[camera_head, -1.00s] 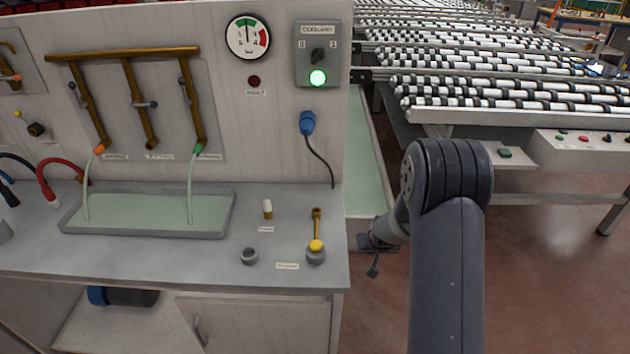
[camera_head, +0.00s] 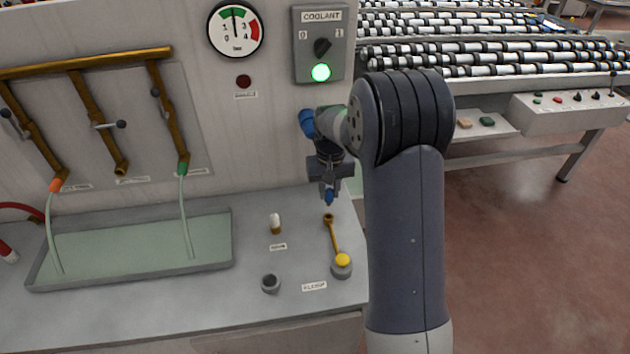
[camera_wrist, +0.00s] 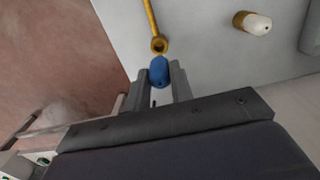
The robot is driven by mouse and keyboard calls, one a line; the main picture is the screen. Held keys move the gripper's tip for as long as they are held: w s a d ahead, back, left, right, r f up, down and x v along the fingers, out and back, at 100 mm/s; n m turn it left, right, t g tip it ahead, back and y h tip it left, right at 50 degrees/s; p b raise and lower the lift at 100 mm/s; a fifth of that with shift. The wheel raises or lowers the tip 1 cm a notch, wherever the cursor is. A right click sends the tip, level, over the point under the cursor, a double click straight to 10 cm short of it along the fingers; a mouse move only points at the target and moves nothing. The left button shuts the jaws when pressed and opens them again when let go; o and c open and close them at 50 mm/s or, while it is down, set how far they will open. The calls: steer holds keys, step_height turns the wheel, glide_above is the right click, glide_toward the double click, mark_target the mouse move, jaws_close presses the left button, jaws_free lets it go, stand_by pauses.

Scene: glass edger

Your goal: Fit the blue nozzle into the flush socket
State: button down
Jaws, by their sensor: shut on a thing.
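My gripper (camera_head: 328,186) is shut on the small blue nozzle (camera_head: 329,198), pointing down above the back right of the bench. In the wrist view the nozzle (camera_wrist: 159,71) sits between the two fingertips. Just beyond it in that view is the open round end of a brass rod (camera_wrist: 158,44). In the head view this rod (camera_head: 334,237) runs to a yellow knob (camera_head: 343,260) on a grey round base. A grey ring with a dark hole (camera_head: 270,283) stands to its left. A small blurred label (camera_head: 314,287) lies between them; I cannot tell which one is the flush socket.
A white-topped brass peg (camera_head: 275,223) stands left of the rod. A shallow tray (camera_head: 233,240) with green liquid is farther left. The bench front is clear.

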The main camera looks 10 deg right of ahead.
mark_target(329, 205)
steer(key=shift+s+d, duration=0.1)
steer(key=shift+r, duration=0.1)
steer(key=shift+f+b, duration=1.35)
steer(key=shift+f, duration=0.7)
steer(key=shift+f+b, duration=1.05)
steer(key=shift+f, duration=0.5)
steer(key=c, duration=1.2)
jaws_free()
steer(key=shift+o, duration=0.2)
step_height(329, 205, up, 11)
steer(key=shift+f+b, duration=0.1)
steer(key=shift+b, duration=0.45)
